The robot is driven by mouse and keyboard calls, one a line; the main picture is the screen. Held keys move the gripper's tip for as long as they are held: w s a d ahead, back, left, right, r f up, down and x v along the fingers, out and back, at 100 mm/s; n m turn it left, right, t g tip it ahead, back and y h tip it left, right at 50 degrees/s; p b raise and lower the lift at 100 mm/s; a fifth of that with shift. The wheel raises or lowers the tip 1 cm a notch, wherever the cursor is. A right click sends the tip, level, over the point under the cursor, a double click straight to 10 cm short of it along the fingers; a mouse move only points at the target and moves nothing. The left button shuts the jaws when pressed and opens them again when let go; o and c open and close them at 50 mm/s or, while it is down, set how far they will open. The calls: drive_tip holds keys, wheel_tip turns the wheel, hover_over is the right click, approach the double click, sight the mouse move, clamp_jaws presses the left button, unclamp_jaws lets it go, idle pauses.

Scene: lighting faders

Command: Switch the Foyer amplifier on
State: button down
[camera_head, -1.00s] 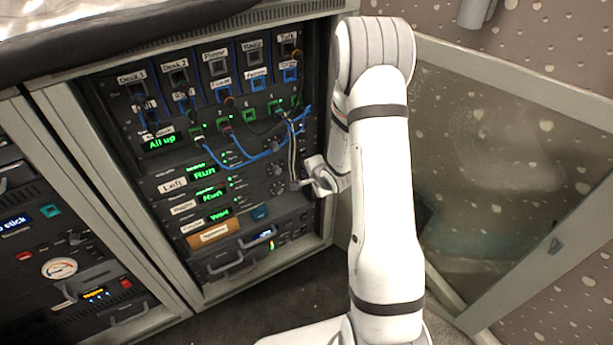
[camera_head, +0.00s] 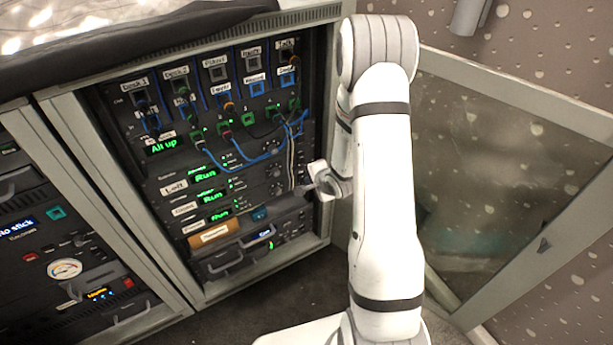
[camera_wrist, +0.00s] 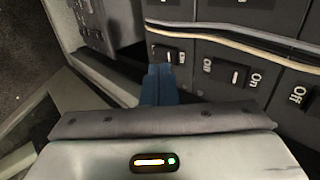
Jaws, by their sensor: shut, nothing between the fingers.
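Three amplifiers are stacked in the rack in the head view. Their small name labels are hard to read; the lowest label (camera_head: 189,227) is unclear. The top display (camera_head: 205,175), middle display (camera_head: 211,196) and lowest display (camera_head: 219,213) glow green and appear to read Run. My gripper (camera_head: 305,189) is shut and empty by the rack's right side. In the wrist view its blue fingertips (camera_wrist: 158,72) are just below a rocker switch (camera_wrist: 168,54); contact cannot be told. Another rocker (camera_wrist: 235,75) lies to the right, between Off and On markings.
Blue patch cables (camera_head: 240,160) hang across the rack above the amplifiers. A pale cable (camera_wrist: 240,37) runs above the switches. An open glass door (camera_head: 500,170) stands right of my arm.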

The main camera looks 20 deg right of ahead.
drive_tip(key=p+v, duration=0.3)
drive_tip(key=v, duration=0.7)
drive_tip(key=shift+r+p, duration=0.3)
drive_tip(key=shift+r, duration=0.35)
drive_tip(key=shift+w, duration=0.1)
drive_tip(key=s+r+n+g+h+p, duration=0.2)
drive_tip(key=s+r+n+p, duration=0.3)
drive_tip(key=r, duration=0.8)
drive_tip(key=r+n+g+h+p, duration=0.1)
drive_tip(key=r+n+h+p, duration=0.1)
drive_tip(key=r+p, duration=0.75)
drive_tip(key=s+a+r+n+g+y+p, duration=0.1)
drive_tip(key=s+a+r+n+p, duration=0.2)
drive_tip(key=s+r, duration=0.4)
drive_tip(key=s+a+r+n+g+p, duration=0.2)
drive_tip(key=s+r, duration=0.6)
drive_tip(key=r, duration=0.7)
drive_tip(key=a+n+p, duration=0.1)
drive_tip(key=n+p, duration=0.1)
drive_tip(key=n, duration=0.1)
drive_tip(key=shift+s+a+y, duration=0.25)
drive_tip(key=shift+a+y, duration=0.15)
